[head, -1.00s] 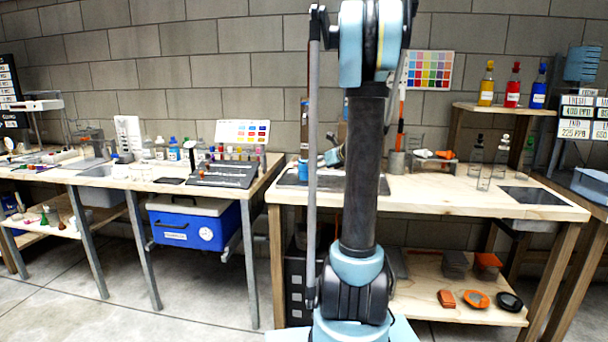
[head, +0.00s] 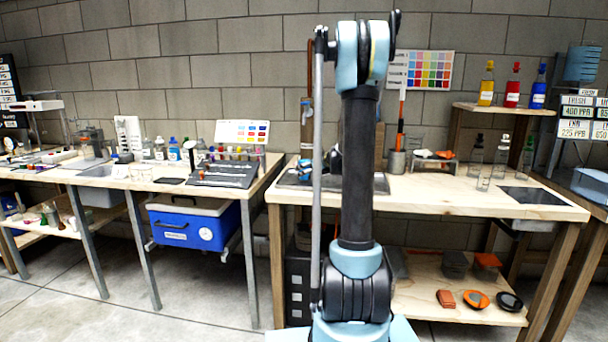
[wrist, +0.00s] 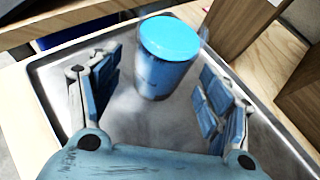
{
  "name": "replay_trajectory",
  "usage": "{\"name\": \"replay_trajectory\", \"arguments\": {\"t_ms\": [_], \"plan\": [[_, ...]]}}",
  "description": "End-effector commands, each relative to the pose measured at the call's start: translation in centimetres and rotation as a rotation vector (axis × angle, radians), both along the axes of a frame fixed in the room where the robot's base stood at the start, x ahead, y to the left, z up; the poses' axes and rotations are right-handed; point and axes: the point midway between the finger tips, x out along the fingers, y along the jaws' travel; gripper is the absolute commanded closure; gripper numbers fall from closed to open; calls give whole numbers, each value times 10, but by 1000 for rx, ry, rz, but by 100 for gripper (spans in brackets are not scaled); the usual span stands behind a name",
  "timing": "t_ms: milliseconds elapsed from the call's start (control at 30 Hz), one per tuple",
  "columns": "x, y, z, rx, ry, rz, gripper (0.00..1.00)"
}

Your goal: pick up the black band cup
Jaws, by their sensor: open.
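In the wrist view a cylindrical cup (wrist: 165,75) with a bright blue top and a duller blue body stands in a shallow grey metal tray (wrist: 120,125). No black band shows on the part of the cup that I see. My gripper (wrist: 161,66) is open, its blue-padded fingers spread to the left and right of the cup, with gaps on both sides. In the head view the tray (head: 288,180) is on the right bench, and my arm hides the cup and most of my gripper.
Wooden pieces (wrist: 238,28) stand close behind and right of the cup in the wrist view. In the head view a grey pot of tools (head: 396,162) and a small rack (head: 434,161) stand right of my arm.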

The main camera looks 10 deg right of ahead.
Motion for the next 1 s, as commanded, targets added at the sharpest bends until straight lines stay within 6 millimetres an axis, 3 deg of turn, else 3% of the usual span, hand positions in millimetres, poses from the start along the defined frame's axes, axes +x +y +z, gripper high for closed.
{"name": "replay_trajectory", "arguments": {"t_ms": [300,533,567,800,1000], "plan": [[28,15,-17,-1,1,1,28],[30,15,-18,-1,0,0,28],[30,15,-18,-1,0,0,30],[30,15,-18,0,0,0,84],[30,15,-17,0,0,0,84]]}}
